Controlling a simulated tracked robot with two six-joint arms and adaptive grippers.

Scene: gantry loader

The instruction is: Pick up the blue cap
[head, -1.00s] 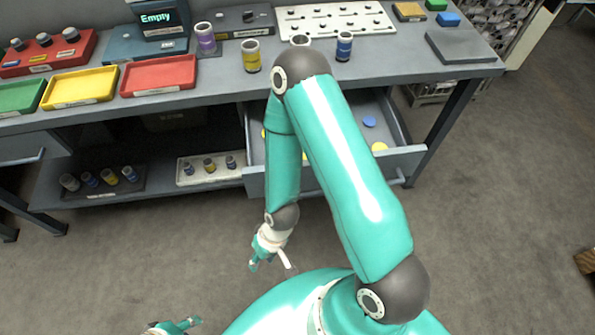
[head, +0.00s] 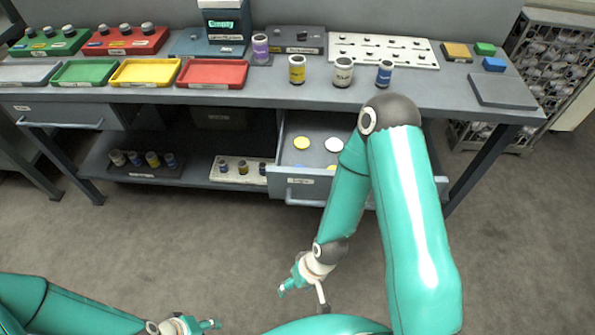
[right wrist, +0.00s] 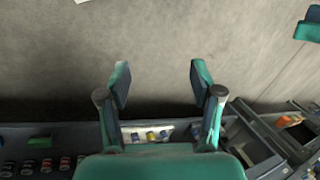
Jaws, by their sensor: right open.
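A blue cap (head: 299,167) shows partly behind the front wall of the open drawer (head: 276,152) under the bench. Other caps lie in it: a yellow cap (head: 301,143), a white cap (head: 333,144) and a partly hidden yellow cap (head: 331,166). My right arm hides the drawer's right part. My right gripper (head: 302,296) is in front of the drawer, apart from it, over the floor. In the right wrist view my right gripper (right wrist: 160,82) is open and empty. My left gripper (head: 208,326) is at the bottom edge; its jaws are unclear.
The bench top (head: 265,92) holds coloured trays, a sign reading "Empty" (head: 222,25) and several jars. The shelf below carries a dark tray (head: 140,172) and a white tray (head: 232,178) with small jars. The floor in front is clear.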

